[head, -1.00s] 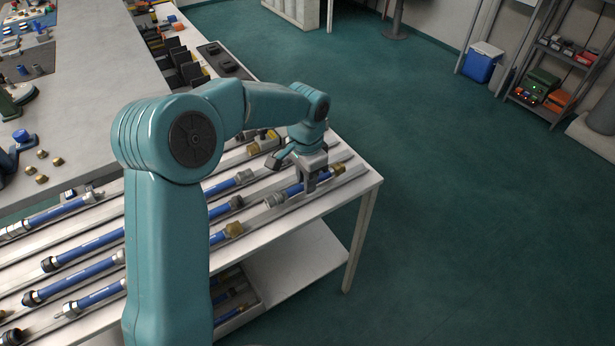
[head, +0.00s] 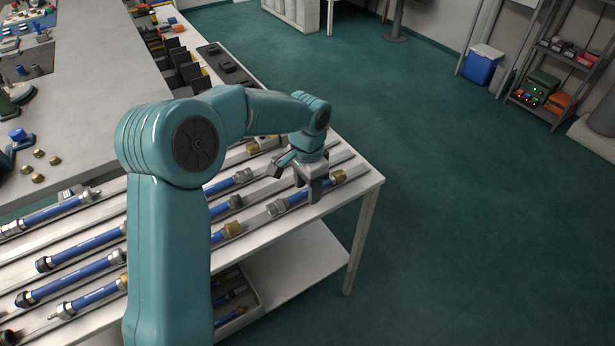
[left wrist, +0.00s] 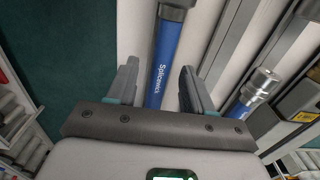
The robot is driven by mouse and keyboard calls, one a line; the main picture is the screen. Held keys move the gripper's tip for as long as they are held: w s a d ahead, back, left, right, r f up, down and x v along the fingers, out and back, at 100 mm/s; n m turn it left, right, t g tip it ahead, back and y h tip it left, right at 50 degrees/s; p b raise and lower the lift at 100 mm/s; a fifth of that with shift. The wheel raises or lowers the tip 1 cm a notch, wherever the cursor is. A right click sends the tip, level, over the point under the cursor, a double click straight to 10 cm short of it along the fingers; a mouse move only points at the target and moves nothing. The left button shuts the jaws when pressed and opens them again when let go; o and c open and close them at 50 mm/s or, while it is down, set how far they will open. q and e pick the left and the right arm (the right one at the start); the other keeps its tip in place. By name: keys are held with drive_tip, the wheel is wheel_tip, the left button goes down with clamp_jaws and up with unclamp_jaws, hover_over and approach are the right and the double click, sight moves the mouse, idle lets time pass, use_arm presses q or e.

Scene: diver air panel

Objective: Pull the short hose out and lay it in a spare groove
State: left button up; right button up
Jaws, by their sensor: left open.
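A short blue hose (head: 294,198) lies in a groove near the right front corner of the rack. It has a silver fitting at its left end and a brass fitting at its right end. My left gripper (head: 316,189) is over this hose, with its fingers pointing down. In the left wrist view the blue hose (left wrist: 165,62) runs between the two open fingers (left wrist: 159,86), with a gap on each side. Whether the fingertips reach below the hose is unclear. A bare groove (left wrist: 205,40) shows beside it. My right gripper is not in view.
Several other blue hoses (head: 85,243) lie in parallel grooves to the left, partly hidden by my left arm. A lower shelf (head: 298,262) holds a tray of hoses (head: 240,314). The floor right of the table is clear.

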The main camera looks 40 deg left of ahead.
use_arm(q)
wheel_tip(320, 180, up, 16)
drive_tip(key=p, duration=0.2)
drive_tip(key=shift+r, duration=0.15)
